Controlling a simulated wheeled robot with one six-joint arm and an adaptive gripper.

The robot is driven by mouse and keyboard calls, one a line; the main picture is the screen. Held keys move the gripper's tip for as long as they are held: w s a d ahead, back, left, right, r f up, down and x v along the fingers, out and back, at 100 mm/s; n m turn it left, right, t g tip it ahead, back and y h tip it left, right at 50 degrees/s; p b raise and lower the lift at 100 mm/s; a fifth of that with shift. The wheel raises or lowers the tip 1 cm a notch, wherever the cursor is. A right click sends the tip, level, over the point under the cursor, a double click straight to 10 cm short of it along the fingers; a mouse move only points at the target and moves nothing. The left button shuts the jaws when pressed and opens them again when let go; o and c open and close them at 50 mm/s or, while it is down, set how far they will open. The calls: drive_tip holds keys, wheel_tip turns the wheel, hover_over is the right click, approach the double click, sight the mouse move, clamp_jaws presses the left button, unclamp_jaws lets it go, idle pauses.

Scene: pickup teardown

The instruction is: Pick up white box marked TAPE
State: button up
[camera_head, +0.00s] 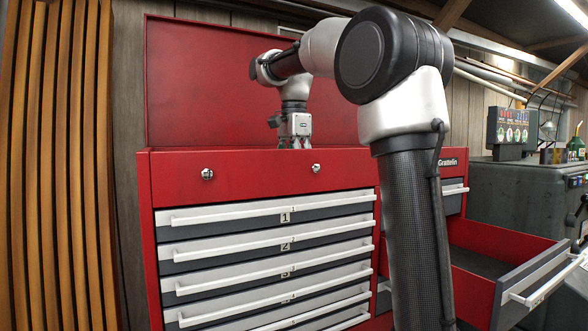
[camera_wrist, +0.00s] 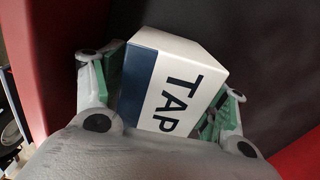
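The white box marked TAPE (camera_wrist: 181,88) shows in the wrist view, with a dark blue band and the letters "TAP" readable; the rest of the word is hidden by my gripper's body. My gripper (camera_wrist: 170,100) has one green-padded finger on each side of the box. The pads are at or very close to its sides; I cannot tell whether both touch. In the head view my gripper (camera_head: 295,144) points down into the top of the red tool chest (camera_head: 262,173), behind its front edge. The box is hidden in that view.
The chest's raised red lid (camera_head: 205,80) stands behind my gripper. Closed numbered drawers (camera_head: 270,243) fill the chest's front. A drawer (camera_head: 535,290) is pulled out at the lower right. Wooden slats (camera_head: 60,160) stand at the left; a grey machine (camera_head: 515,190) stands at the right.

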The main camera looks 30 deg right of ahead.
drive_tip(key=c, duration=1)
drive_tip(key=shift+c, duration=0.2)
